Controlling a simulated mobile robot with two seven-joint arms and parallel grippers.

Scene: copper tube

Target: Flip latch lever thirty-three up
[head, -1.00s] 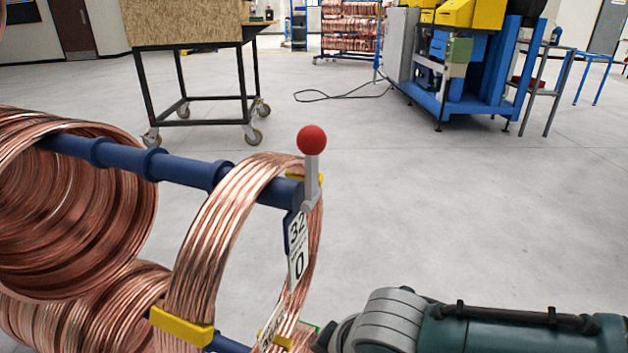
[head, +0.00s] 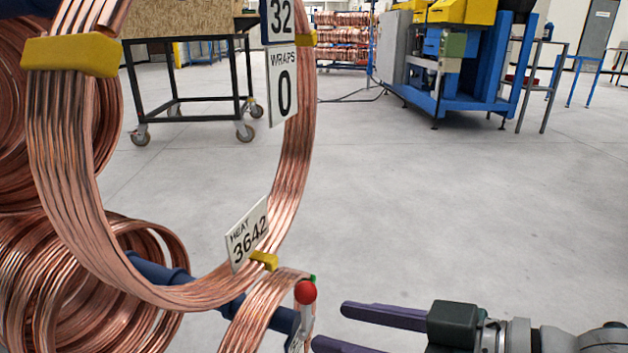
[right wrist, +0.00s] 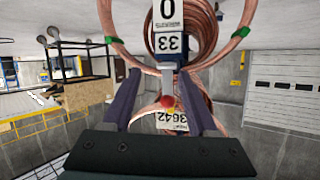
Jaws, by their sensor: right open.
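The latch lever (head: 305,318), a short grey stem with a red ball (head: 306,292) on top, stands at the end of the lower blue rod. In the right wrist view the lever appears between the fingers (right wrist: 160,75); I see no clear contact. The lever's base is partly hidden. My left gripper is out of view.
A large copper coil (head: 60,150) with yellow clips hangs above, carrying a 32 label (head: 281,20) and a 3642 tag (head: 248,238). More coil (head: 255,315) hangs on the lower rod. Open floor (head: 430,210) lies to the right. A wheeled cart (head: 190,100) stands behind.

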